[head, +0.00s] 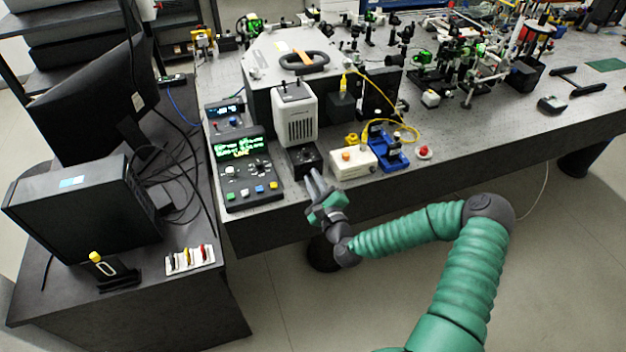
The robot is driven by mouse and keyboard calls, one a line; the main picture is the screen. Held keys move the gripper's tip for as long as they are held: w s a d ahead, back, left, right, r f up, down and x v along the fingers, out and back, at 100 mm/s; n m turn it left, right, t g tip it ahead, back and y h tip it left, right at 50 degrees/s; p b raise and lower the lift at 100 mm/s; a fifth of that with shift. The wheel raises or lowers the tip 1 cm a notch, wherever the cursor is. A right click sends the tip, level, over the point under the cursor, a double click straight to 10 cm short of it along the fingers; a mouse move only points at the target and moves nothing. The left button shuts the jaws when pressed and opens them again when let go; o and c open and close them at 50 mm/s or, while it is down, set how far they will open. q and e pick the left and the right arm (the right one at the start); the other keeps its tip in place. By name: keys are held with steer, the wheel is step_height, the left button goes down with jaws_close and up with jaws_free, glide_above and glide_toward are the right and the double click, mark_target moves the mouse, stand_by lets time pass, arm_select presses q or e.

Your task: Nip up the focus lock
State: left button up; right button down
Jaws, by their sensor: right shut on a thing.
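My right gripper (313,174) reaches in from the right, over the front edge of the bench. Its grey fingers point up and away at the front of a small black box (303,158). They are shut on a small part there, which I take to be the focus lock; the fingers hide it. The box has a dark round knob on top and stands in front of a white vented unit (296,118). My left gripper is not in view.
A control panel (246,172) with green text and coloured buttons stands left of the box. A white box with an orange knob (352,162), a blue holder (388,148) and a red button (424,152) stand to the right. Cables and optics fill the bench behind.

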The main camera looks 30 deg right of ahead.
steer(key=shift+s+f, duration=0.1)
steer(key=shift+f, duration=0.3)
steer(key=c, duration=1.5)
jaws_free()
steer(key=shift+o, duration=0.6)
steer(key=shift+r, duration=0.1)
steer(key=p+v, duration=0.3)
steer(key=v, duration=1.3)
steer(key=shift+s+p, duration=0.35)
steer(key=shift+s, duration=0.05)
